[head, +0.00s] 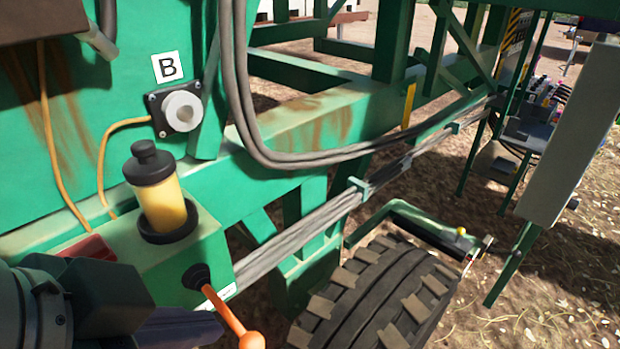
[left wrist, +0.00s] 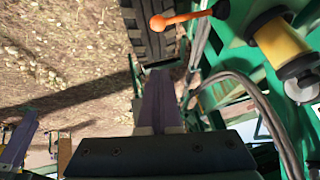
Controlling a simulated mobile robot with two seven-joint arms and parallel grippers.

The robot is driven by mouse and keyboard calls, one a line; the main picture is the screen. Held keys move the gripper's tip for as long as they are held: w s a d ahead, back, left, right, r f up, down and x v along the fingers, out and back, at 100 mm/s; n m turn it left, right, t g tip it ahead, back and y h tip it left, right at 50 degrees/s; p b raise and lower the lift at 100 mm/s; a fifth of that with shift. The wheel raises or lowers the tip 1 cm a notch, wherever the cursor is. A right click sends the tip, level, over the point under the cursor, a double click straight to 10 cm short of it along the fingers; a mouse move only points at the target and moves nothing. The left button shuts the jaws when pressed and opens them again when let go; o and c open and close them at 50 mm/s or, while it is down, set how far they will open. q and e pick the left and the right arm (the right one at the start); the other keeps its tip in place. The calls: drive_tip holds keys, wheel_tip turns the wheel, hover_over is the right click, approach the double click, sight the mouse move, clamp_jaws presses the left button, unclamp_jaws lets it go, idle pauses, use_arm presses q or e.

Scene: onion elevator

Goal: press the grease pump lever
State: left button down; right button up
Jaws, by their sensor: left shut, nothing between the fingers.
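The grease pump has a yellow reservoir (head: 164,204) with a black cap on a green block. Its orange lever (head: 228,315) slants down and right from a black boot on the block's front, ending in a round orange knob (head: 252,341). In the left wrist view the lever (left wrist: 185,16) shows at the top. My left gripper (head: 216,326) is at the lower left, its purple-grey fingers shut and empty. A similar purple finger (left wrist: 20,138), apparently my right gripper, is partly cut off.
A large black tyre (head: 375,295) is right of the lever. A green frame beam (head: 320,120) and grey cables (head: 310,215) run behind. A round grey fitting (head: 182,111) sits under a "B" label. Bare straw-strewn ground (head: 540,290) lies at the right.

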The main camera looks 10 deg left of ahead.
idle(0.3)
use_arm(q)
hover_over(246, 338)
drive_tip(key=s+d, duration=0.2)
wheel_tip(246, 338, down, 8)
drive_tip(key=r, duration=0.1)
drive_tip(key=f, duration=0.2)
drive_tip(key=a+f, duration=0.1)
drive_tip(key=f, duration=0.1)
drive_tip(key=shift+w, duration=0.25)
drive_tip(key=shift+f, duration=0.45)
drive_tip(key=shift+f, duration=0.1)
